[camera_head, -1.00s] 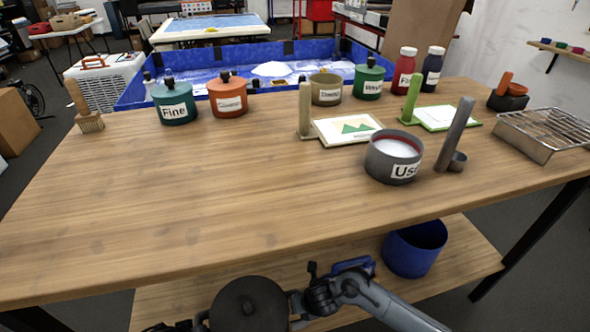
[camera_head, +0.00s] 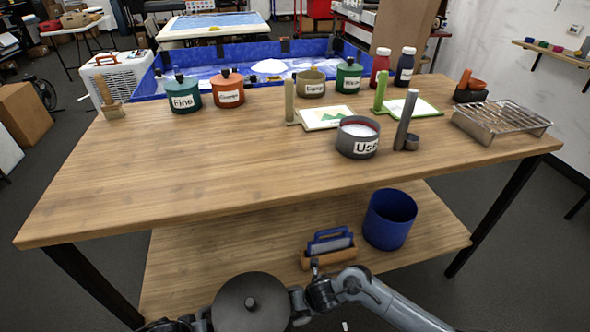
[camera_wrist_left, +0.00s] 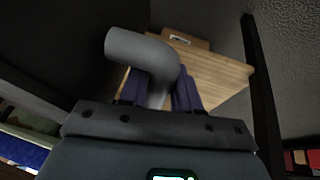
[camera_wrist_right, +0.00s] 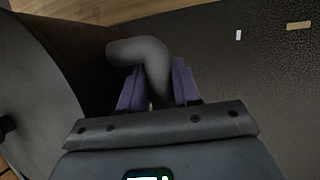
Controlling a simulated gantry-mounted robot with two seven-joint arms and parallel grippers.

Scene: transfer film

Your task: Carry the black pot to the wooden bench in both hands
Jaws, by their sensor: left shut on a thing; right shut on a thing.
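The black pot (camera_head: 251,303) with its lid and knob is at the bottom of the head view, in front of the wooden bench (camera_head: 150,190). My left gripper (camera_wrist_left: 155,88) is shut on a grey curved handle of the pot in the left wrist view. My right gripper (camera_wrist_right: 157,85) is shut on the other handle in the right wrist view. The pot's dark side (camera_wrist_right: 45,75) shows at the left there. The pot is held apart from the bench top, nearer to me than its front edge. My left arm is mostly cut off in the head view.
The front left and middle of the bench top are bare. A grey "Used" pot (camera_head: 357,138), picture boards (camera_head: 325,117), lidded pots (camera_head: 183,95) and a wire rack (camera_head: 500,118) stand further back. The lower shelf (camera_head: 200,250) holds a blue bin (camera_head: 389,219) and a blue-handled tool (camera_head: 329,242).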

